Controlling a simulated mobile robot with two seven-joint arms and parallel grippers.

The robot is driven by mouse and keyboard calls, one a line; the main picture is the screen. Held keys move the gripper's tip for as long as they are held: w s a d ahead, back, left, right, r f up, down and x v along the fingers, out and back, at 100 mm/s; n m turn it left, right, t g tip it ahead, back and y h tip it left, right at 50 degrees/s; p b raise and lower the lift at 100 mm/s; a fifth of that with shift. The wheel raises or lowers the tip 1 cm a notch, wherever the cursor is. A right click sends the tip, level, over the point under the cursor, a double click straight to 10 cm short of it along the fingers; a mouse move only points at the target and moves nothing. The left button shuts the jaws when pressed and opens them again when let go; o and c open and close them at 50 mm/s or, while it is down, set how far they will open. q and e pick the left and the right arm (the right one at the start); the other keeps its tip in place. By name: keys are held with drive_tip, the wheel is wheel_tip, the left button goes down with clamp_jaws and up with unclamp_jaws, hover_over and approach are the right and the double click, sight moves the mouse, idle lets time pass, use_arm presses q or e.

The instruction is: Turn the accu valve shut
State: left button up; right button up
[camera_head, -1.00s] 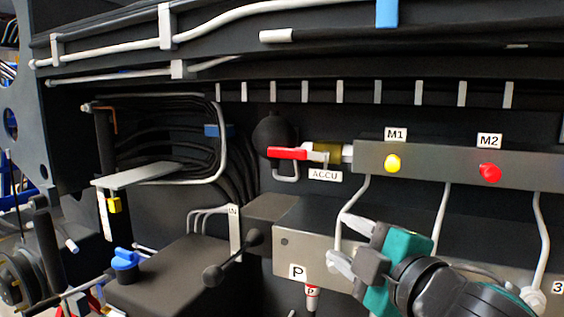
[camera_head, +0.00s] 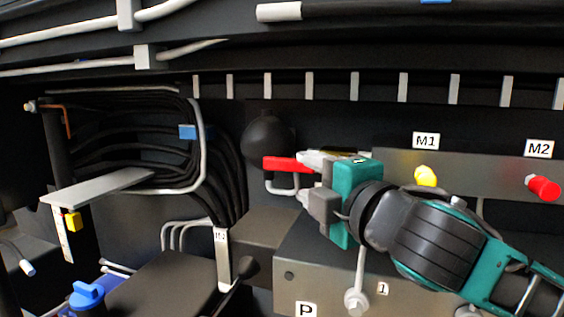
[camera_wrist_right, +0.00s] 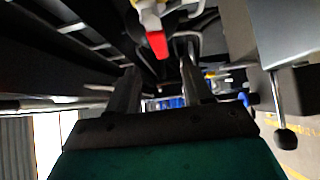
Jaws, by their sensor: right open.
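The accu valve's red handle (camera_head: 287,164) lies level in front of a round black accumulator (camera_head: 267,143). The valve body and its ACCU label are hidden behind my right gripper in the head view. My right gripper (camera_head: 302,178) is open, its upper finger overlapping the right end of the handle in that view. In the right wrist view the red handle (camera_wrist_right: 157,44) shows beyond and above the open fingertips (camera_wrist_right: 160,78), with no clear contact. Whether the handle is between the fingers in depth I cannot tell. My left gripper is not in view.
The M1 yellow cap (camera_head: 426,176) sits just above my right arm, the M2 red cap (camera_head: 545,188) further right. A grey bent pipe (camera_head: 200,150) and black hoses are left of the valve. A blue knob (camera_head: 87,295) is lower left.

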sight(286, 166)
drive_tip(key=p+x, duration=0.1)
drive_tip(key=x, duration=0.8)
clamp_jaws()
idle(0.4)
